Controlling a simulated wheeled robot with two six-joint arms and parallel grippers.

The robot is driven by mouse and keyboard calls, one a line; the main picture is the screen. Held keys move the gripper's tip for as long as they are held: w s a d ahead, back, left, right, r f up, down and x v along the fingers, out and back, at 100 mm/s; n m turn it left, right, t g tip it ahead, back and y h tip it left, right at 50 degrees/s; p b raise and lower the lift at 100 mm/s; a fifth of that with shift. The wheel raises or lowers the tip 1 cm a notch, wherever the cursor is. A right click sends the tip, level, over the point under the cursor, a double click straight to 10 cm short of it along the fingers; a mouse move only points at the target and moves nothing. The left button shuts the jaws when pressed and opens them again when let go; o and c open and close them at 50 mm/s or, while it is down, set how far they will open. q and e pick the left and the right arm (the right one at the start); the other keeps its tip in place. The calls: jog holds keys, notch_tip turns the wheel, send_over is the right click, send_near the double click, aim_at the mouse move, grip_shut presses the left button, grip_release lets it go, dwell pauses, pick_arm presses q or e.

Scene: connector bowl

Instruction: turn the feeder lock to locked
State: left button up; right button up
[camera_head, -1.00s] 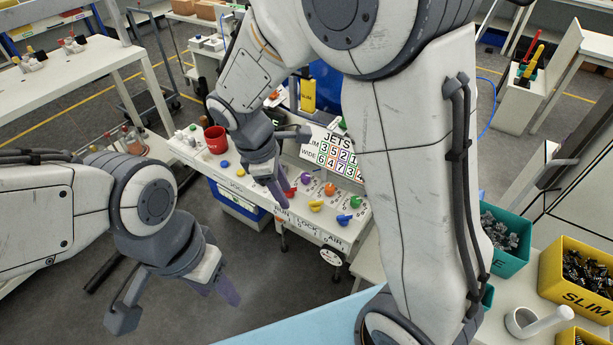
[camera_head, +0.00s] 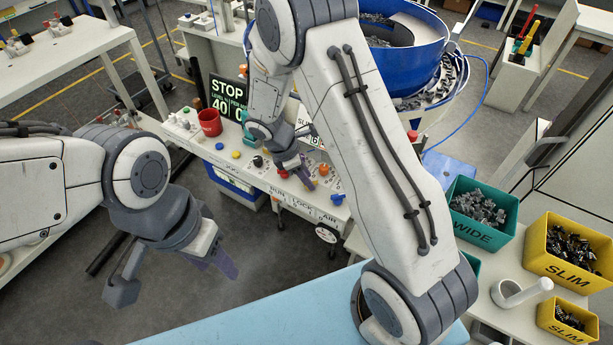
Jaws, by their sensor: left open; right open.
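The feeder's control panel (camera_head: 262,178) bears several coloured knobs, with RUN, LOCK and AIR lettered on its front face. A red knob (camera_head: 283,173) stands above RUN and a blue handle (camera_head: 337,199) above AIR. An orange knob (camera_head: 324,169) is behind them. The lock handle above LOCK is hidden by my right gripper (camera_head: 309,158), so its position cannot be told. That gripper is open and points down over the panel, a purple finger close above the LOCK area; contact cannot be told. My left gripper (camera_head: 176,283) is open and empty over the floor, left of the panel.
The blue feeder bowl (camera_head: 405,50) is behind my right arm. Green WIDE (camera_head: 480,230) and yellow SLIM (camera_head: 567,258) bins are at right.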

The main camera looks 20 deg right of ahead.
jog(key=shift+d+f, duration=0.1)
jog(key=shift+f, duration=0.15)
grip_shut()
